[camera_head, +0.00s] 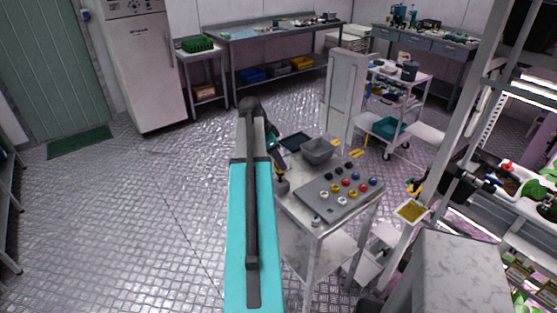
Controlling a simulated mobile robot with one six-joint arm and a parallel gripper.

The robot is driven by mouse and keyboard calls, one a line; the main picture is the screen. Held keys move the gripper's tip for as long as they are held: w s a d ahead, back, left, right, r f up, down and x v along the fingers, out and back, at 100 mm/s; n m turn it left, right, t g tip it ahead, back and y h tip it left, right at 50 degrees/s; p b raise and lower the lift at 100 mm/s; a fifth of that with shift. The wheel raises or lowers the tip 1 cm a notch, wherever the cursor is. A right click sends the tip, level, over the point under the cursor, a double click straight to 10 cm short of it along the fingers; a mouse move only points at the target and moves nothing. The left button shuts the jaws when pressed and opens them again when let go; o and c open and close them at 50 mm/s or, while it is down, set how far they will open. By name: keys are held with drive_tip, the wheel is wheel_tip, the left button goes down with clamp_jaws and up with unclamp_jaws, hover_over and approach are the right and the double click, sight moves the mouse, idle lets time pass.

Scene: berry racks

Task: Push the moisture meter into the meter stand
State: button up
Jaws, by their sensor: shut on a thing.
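My gripper (281,176) is at the left edge of a small metal cart, pointing down, partly hidden by my own arm. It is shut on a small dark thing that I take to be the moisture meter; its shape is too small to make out. A small grey-brown piece (283,187) shows just below the fingers at the cart's edge. I cannot tell whether it is the meter's lower end or the meter stand, nor whether the two touch.
On the cart are a grey board (325,204) with several coloured knobs, a grey bin (318,152) and a dark tray (297,142). A tall pale cabinet (345,95) stands behind. A plant rack with a yellow card (410,211) is at right. The floor at left is clear.

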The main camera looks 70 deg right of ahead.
sight(278, 167)
drive_tip(key=shift+f+b, duration=1.05)
drive_tip(key=shift+f, duration=0.75)
drive_tip(key=o, duration=1.7)
drive_tip(key=shift+r, duration=0.2)
drive_tip(key=shift+r+p, duration=1.4)
drive_tip(key=shift+r, duration=1.45)
